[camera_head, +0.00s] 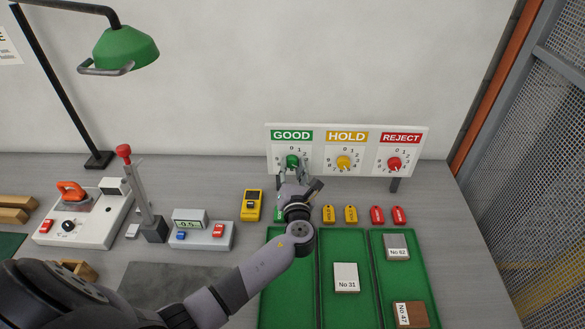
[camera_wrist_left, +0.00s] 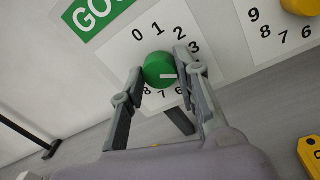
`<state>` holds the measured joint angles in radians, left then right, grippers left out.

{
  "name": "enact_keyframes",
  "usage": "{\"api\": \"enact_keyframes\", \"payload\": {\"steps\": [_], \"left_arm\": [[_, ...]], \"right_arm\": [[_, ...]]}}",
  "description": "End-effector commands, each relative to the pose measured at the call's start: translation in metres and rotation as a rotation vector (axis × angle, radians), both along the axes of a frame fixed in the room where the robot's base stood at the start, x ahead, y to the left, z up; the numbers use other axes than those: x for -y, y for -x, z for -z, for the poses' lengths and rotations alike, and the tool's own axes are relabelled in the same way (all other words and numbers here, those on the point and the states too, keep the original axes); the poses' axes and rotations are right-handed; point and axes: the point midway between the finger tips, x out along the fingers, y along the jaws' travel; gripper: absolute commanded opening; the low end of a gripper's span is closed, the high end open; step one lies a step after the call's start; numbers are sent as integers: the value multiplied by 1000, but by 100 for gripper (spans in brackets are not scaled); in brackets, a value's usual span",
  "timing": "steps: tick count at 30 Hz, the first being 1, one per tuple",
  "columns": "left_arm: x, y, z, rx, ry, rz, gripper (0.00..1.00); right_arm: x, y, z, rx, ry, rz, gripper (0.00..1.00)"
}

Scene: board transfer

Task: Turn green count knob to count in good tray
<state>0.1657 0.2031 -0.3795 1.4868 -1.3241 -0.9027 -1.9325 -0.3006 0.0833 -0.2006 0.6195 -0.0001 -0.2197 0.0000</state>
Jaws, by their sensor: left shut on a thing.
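The green count knob (camera_head: 292,161) sits on the board under the GOOD sign (camera_head: 292,135). My left gripper (camera_head: 294,172) is at it, with its fingers shut on either side of the green knob in the left wrist view (camera_wrist_left: 160,70). The knob's white mark points right and slightly down, toward the right finger, which hides the numbers there. The good tray (camera_head: 272,300) is the left green tray; my arm covers part of it, and no board shows in its visible part. My right gripper is not in view.
A yellow knob (camera_head: 344,162) and a red knob (camera_head: 394,163) are to the right. The middle tray holds a No 31 board (camera_head: 346,277). The right tray holds No 62 (camera_head: 396,247) and No 47 (camera_head: 410,314). Coloured tags and a yellow meter (camera_head: 251,206) lie nearby.

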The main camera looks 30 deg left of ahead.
Motion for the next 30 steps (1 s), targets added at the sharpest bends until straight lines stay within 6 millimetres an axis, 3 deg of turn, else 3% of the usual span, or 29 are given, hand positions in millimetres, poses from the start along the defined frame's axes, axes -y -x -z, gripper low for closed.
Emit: {"api": "enact_keyframes", "payload": {"steps": [14, 30], "left_arm": [[1, 0, 0, 44, 92, 2, 2], [0, 1, 0, 250, 520, 0, 2]], "right_arm": [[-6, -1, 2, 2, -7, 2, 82], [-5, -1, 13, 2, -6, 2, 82]]}}
